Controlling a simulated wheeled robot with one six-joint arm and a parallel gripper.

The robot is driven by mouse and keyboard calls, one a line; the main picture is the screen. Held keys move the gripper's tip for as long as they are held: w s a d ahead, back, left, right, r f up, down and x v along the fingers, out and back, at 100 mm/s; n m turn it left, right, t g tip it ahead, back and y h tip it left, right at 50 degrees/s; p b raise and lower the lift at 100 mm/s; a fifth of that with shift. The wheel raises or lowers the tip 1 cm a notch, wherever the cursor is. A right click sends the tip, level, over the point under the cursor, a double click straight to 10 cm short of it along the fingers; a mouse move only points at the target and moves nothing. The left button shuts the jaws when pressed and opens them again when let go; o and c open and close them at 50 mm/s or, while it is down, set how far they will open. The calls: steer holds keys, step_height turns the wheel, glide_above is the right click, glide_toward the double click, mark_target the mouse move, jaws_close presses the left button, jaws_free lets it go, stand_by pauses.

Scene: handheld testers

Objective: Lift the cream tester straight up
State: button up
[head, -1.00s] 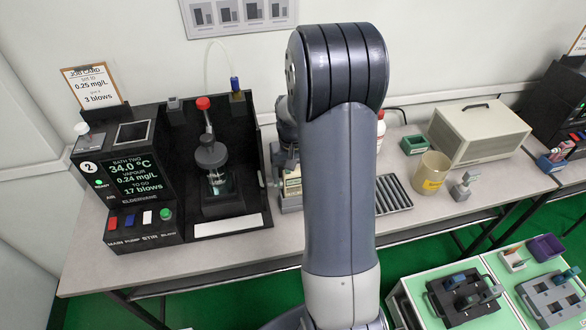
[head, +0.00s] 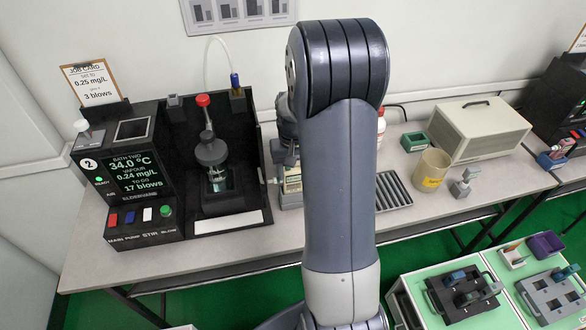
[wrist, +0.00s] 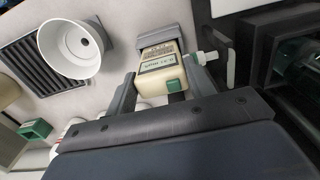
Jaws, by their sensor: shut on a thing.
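The cream tester (wrist: 158,72) is a pale block with a printed label and a green button, in the upper middle of the wrist view. My gripper (wrist: 163,84) is shut on it, one finger on each side. A grey piece (wrist: 163,37) lies at the tester's far end; I cannot tell whether the two touch. In the head view the tester (head: 292,180) shows just left of my arm, beside the black bath station. My arm hides its right part and much of my gripper. A small white fitting sits beside the right finger.
The black bath station (head: 127,170) stands close on the left, with a vessel and tube. A slotted grey tray (head: 393,190), a beige cup (head: 431,170) and a cream case (head: 480,132) stand to the right. Some bare bench lies in front.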

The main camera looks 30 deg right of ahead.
steer(key=c, duration=0.4)
steer(key=shift+r+p, duration=2.25)
steer(key=shift+r, duration=0.8)
